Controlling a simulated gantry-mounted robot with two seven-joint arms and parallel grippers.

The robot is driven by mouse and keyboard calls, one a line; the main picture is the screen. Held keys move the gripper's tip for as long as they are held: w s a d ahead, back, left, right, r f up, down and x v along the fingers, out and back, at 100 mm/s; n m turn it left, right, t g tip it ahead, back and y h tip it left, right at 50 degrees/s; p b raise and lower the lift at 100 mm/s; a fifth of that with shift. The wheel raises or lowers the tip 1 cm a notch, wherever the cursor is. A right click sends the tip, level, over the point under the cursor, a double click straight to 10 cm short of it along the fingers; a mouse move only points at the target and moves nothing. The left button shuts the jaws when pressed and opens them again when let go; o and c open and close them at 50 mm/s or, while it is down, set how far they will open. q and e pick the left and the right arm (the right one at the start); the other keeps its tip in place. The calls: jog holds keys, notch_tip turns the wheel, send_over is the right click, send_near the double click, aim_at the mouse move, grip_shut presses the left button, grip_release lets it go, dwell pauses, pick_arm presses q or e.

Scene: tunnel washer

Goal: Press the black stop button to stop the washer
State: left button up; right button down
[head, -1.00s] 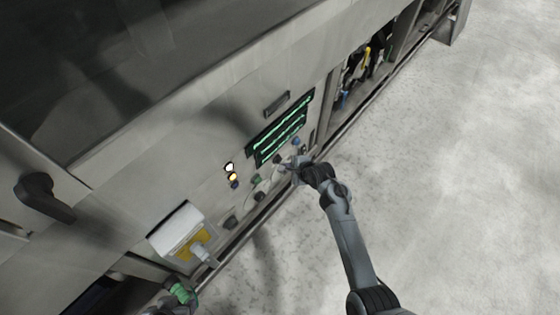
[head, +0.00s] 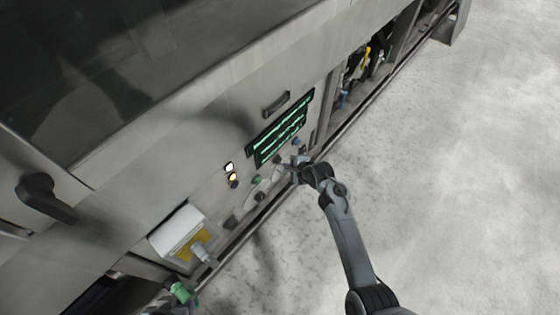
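The washer's control panel is in the head view, with a lit green display (head: 280,135) and small round controls below it. A dark, black-looking button (head: 260,196) sits low on the panel; its label is too small to read. A green button (head: 256,180) and a blue one (head: 296,141) are nearby. My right gripper (head: 297,165) is close to the panel's lower right part, right of and above the dark button. Whether it touches the panel is unclear, and its fingers are too small to judge.
White and yellow lamps (head: 231,175) are left of the buttons. A white-covered box (head: 178,228) projects from the machine at lower left. A black handle (head: 42,195) is at far left. The pale floor (head: 460,190) is clear on the right.

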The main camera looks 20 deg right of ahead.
jog(key=shift+w+a, duration=0.2)
jog(key=shift+w, duration=0.05)
jog(key=shift+w+a, duration=0.15)
jog(key=shift+w, duration=0.05)
dwell(0.6)
jog(key=shift+w+a, duration=0.15)
jog(key=shift+w, duration=0.05)
dwell(0.3)
dwell(0.4)
jog(key=s+d+p, duration=0.1)
jog(key=p, duration=0.1)
jog(key=shift+s+p, duration=0.25)
jog(key=shift+p, duration=0.05)
